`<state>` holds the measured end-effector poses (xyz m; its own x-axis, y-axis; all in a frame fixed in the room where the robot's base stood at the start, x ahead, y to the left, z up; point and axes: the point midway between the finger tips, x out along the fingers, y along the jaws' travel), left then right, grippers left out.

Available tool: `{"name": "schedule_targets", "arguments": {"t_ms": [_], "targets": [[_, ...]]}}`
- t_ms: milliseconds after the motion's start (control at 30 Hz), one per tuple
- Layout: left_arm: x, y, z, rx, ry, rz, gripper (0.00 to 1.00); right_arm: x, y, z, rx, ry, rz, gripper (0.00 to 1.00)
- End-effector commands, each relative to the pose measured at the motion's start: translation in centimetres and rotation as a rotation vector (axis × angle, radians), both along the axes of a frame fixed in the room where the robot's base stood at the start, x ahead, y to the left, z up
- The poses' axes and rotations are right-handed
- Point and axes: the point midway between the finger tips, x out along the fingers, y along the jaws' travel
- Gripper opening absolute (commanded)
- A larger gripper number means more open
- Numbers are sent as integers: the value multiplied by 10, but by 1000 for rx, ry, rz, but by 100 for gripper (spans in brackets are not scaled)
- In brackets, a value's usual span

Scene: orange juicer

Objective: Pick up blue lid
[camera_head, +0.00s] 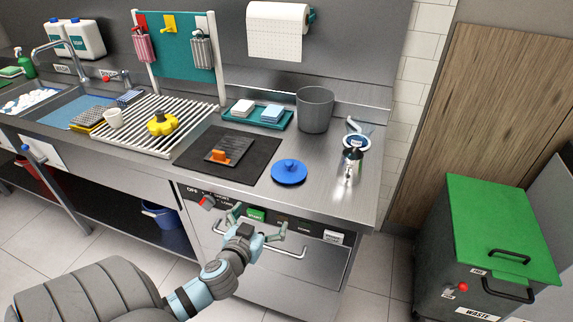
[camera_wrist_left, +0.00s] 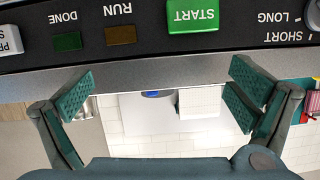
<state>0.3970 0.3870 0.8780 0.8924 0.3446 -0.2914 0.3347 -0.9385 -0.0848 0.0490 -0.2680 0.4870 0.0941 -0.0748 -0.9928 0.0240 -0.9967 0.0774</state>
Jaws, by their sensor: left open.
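The blue lid (camera_head: 289,172), round with a small knob on top, lies on the steel counter (camera_head: 330,190) near its front edge, right of a black mat. My left gripper (camera_head: 258,224) is open and empty, below the counter edge in front of the appliance panel, lower left of the lid. In the left wrist view, my open gripper (camera_wrist_left: 160,92) faces the panel with the green START button (camera_wrist_left: 197,15). A small blue sliver (camera_wrist_left: 151,94) shows past the panel edge; it looks like the lid, mostly hidden. My right gripper is not in view.
The black mat (camera_head: 250,148) holds a dark board with an orange handle (camera_head: 218,155). The panel and oven-like handle (camera_head: 262,245) are close to my gripper.

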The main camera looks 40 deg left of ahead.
Motion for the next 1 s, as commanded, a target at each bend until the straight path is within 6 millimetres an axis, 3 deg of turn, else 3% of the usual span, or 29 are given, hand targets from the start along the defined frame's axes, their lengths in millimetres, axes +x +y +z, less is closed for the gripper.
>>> {"name": "schedule_targets", "arguments": {"t_ms": [33, 67, 100, 167, 400, 667, 833, 1000], "targets": [[4, -5, 33, -8, -72, -7, 100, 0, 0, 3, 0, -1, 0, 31], [6, -8, 48, -16, -108, -8, 100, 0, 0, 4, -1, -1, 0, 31], [9, -9, 61, -24, -142, -10, 100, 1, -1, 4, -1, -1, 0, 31], [17, -8, 69, -29, -166, -11, 100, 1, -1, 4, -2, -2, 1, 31], [74, 11, 60, -32, -169, -10, 100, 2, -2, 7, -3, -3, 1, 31], [104, 19, 56, -33, -167, -11, 100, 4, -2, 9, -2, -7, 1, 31], [136, 26, 52, -34, -166, -11, 100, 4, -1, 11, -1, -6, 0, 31], [145, 29, 50, -33, -165, -13, 100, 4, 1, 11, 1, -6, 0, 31]]}}
